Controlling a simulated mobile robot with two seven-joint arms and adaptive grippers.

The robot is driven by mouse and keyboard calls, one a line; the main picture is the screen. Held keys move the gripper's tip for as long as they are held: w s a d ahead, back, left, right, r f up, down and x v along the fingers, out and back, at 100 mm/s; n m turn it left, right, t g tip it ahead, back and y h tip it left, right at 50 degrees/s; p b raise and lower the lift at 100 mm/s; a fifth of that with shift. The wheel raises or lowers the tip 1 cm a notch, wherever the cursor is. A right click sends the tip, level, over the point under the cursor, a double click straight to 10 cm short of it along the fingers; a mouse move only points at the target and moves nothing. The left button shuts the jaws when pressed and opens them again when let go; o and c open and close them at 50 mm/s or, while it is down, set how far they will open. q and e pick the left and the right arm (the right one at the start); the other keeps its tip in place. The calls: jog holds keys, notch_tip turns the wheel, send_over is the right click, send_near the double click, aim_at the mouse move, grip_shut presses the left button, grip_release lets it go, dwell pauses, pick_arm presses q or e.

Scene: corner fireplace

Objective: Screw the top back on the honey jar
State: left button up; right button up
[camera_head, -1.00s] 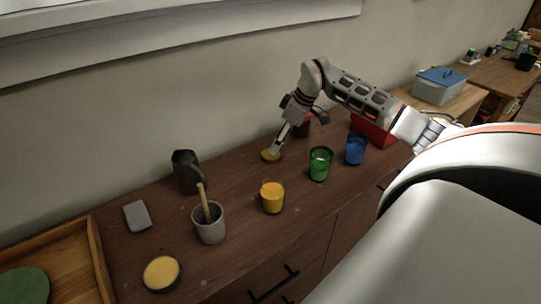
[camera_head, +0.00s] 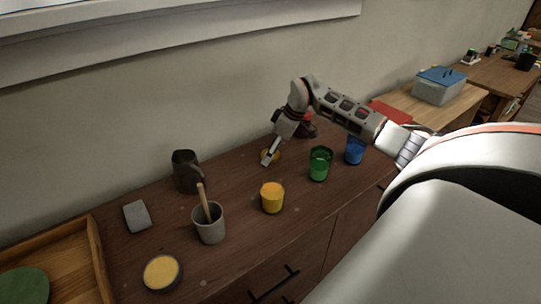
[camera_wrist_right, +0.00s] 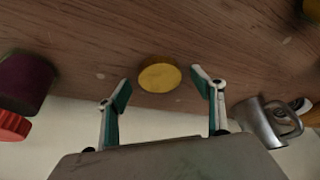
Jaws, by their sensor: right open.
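The honey jar is probably the yellow jar (camera_head: 272,198), upright near the front of the wooden cabinet top. A flat round yellow top (camera_wrist_right: 160,77) lies on the wood behind it; in the head view the top (camera_head: 276,155) is partly hidden by my right gripper (camera_head: 267,160). In the right wrist view my right gripper (camera_wrist_right: 164,87) is open, its two fingers spread to either side of the top. The fingers look apart from it, with nothing held. My left gripper is not in view.
A green cup (camera_head: 320,164) and a blue cup (camera_head: 355,150) stand to the right. A dark jug (camera_head: 186,172), a grey cup with a wooden stick (camera_head: 209,224) and a yellow-topped round dish (camera_head: 161,273) stand left. A dark red jar (camera_wrist_right: 25,80) is near the gripper.

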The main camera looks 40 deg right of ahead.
jog(key=c, duration=0.9)
jog(key=shift+o, duration=0.2)
notch_tip(320, 180, up, 20)
jog(key=p, duration=0.1)
jog(key=shift+p, duration=0.3)
